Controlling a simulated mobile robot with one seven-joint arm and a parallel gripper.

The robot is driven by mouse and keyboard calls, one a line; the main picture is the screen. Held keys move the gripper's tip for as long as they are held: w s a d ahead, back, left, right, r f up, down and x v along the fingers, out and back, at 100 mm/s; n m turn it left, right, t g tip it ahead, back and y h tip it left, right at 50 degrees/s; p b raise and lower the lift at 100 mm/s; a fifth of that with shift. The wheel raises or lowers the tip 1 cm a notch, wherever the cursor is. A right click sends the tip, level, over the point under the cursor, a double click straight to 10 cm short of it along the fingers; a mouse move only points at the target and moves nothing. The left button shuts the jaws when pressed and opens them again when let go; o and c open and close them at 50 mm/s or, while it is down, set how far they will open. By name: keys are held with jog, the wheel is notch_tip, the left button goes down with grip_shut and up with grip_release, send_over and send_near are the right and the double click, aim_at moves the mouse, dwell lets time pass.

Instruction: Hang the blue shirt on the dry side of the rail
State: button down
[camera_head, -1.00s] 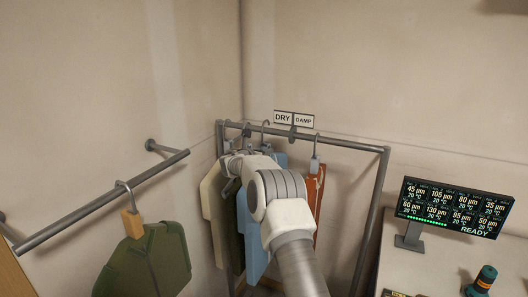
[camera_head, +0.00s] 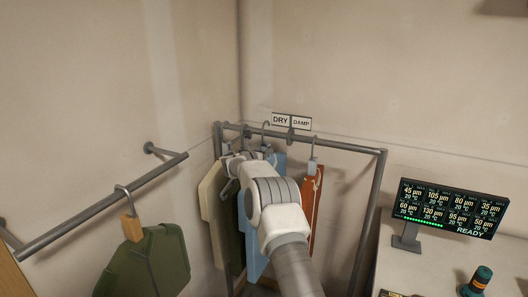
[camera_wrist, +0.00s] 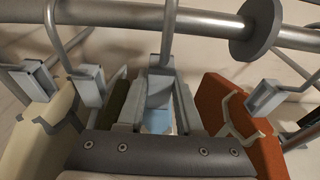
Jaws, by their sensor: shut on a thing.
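The blue shirt (camera_head: 254,254) hangs below my arm, left of the rail's divider disc (camera_head: 291,134), under the DRY sign (camera_head: 281,119). My gripper (camera_wrist: 158,103) is shut on the block of its hanger (camera_wrist: 160,86) in the wrist view. A little blue cloth (camera_wrist: 157,121) shows between the fingers. The hanger's hook rises in front of the rail (camera_wrist: 110,14), left of the disc. Its top is cut off there, so I cannot tell whether it bears on the rail.
Cream (camera_head: 211,195) and dark green (camera_head: 231,240) garments hang close on the left. An orange garment (camera_head: 313,195) hangs right of the disc, under the DAMP sign (camera_head: 302,123). A separate wall rail (camera_head: 100,205) holds a green garment (camera_head: 148,262). A monitor (camera_head: 452,207) stands right.

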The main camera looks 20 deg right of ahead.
jog(key=shift+w+d+r+p, duration=0.15)
jog(key=shift+w+d+p, duration=0.3)
jog(key=shift+p, duration=0.2)
jog(key=shift+w+d, duration=0.2)
jog(key=shift+w+f+b, duration=0.1)
jog(key=shift+f+b, duration=1.05)
jog(key=shift+f, duration=0.55)
dwell(1.1)
jog(key=c, duration=0.7)
grip_release()
jog(key=shift+o, duration=1.1)
jog(key=shift+f, duration=0.15)
